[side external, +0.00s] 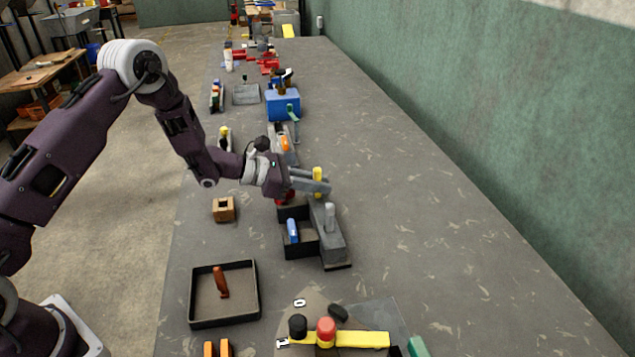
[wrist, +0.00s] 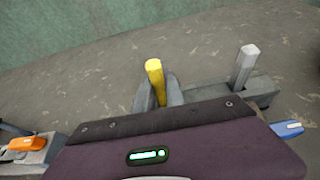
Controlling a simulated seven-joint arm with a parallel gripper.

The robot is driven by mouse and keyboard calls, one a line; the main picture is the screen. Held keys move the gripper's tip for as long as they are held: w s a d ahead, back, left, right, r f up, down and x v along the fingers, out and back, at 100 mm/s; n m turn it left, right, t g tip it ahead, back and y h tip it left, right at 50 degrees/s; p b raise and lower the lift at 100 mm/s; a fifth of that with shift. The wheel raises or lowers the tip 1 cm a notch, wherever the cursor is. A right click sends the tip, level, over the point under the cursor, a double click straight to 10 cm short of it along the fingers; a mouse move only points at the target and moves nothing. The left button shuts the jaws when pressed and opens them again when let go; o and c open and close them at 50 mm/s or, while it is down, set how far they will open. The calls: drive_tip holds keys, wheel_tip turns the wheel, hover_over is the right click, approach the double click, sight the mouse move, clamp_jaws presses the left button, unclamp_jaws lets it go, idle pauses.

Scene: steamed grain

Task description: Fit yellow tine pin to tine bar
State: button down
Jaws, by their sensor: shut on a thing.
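My gripper (side external: 322,187) is shut on the yellow tine pin (side external: 317,174). The pin stands roughly upright, its top showing above the fingers; it also shows between the fingertips in the wrist view (wrist: 154,72). The grey tine bar (side external: 328,243) lies below and in front of my gripper, with a grey pin (side external: 330,216) standing up from its nearer part. In the wrist view the bar (wrist: 215,92) and the grey pin (wrist: 246,66) are right of the fingers. The fingers hide the yellow pin's lower end, so I cannot tell whether it is in the bar.
A dark bin (side external: 300,252) beside the bar holds a blue piece (side external: 292,230). A wooden block (side external: 224,209) with a hole lies to the left. A dark tray (side external: 254,300) holds a brown-red piece (side external: 220,282). The table on the right is clear.

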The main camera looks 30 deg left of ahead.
drive_tip(key=c, duration=1.3)
unclamp_jaws()
drive_tip(key=v, duration=0.7)
drive_tip(key=shift+r, duration=0.1)
